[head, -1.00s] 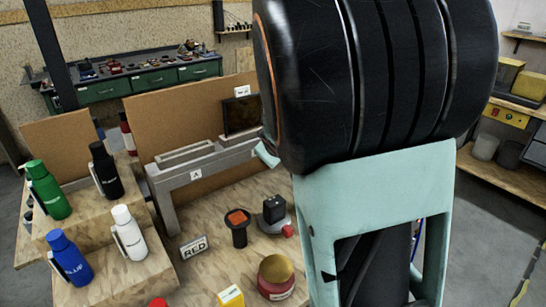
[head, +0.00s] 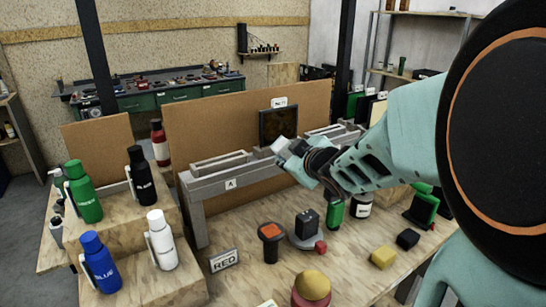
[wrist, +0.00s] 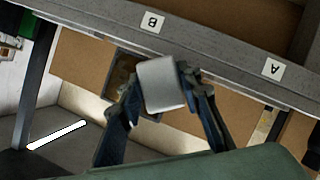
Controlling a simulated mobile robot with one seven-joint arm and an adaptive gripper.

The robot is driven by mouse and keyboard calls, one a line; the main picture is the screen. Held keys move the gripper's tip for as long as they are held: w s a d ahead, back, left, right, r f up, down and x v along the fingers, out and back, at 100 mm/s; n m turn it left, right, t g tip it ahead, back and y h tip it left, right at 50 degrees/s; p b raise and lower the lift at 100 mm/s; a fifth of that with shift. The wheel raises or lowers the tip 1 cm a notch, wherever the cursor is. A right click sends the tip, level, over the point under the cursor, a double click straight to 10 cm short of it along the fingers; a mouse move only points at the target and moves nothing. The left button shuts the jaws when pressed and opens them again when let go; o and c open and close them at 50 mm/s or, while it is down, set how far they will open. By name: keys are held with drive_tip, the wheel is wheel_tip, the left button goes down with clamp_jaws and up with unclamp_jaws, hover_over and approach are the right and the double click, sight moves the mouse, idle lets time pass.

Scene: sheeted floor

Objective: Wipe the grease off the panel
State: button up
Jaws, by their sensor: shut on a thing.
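The dark square panel (head: 277,126) stands upright against the brown backboard, with a small white label above it. In the wrist view the panel (wrist: 122,75) is partly hidden behind the held block and a finger. My gripper (head: 290,150) is shut on a pale grey-white block (head: 281,144), just in front of the panel's lower right. In the wrist view the block (wrist: 161,84) sits between the two dark fingers (wrist: 168,92). I cannot tell whether the block touches the panel. Grease is not clear to see, though the panel shows brownish patches in the wrist view.
A grey rail frame (head: 235,178) with label A runs below the panel. Several coloured bottles (head: 86,192) stand on wooden steps at left. A black block on a round base (head: 307,226), a red-topped stand (head: 271,240) and a yellow block (head: 383,257) are on the table.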

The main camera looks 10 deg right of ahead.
sight(276, 143)
drive_tip(key=shift+s+a+r, duration=0.2)
drive_tip(key=shift+a, duration=0.25)
drive_tip(key=shift+w+a, duration=0.1)
drive_tip(key=shift+w, duration=0.05)
drive_tip(key=shift+w+a+b, duration=0.1)
drive_tip(key=shift+w+a, duration=0.25)
drive_tip(key=shift+w, duration=0.5)
drive_tip(key=shift+w+a+b, duration=0.1)
drive_tip(key=shift+w+a, duration=0.2)
drive_tip(key=shift+w, duration=0.6)
drive_tip(key=shift+w+a+b, duration=0.1)
drive_tip(key=shift+w+a, duration=0.25)
drive_tip(key=shift+w, duration=0.5)
drive_tip(key=shift+w+a+r, duration=0.1)
drive_tip(key=shift+w, duration=0.15)
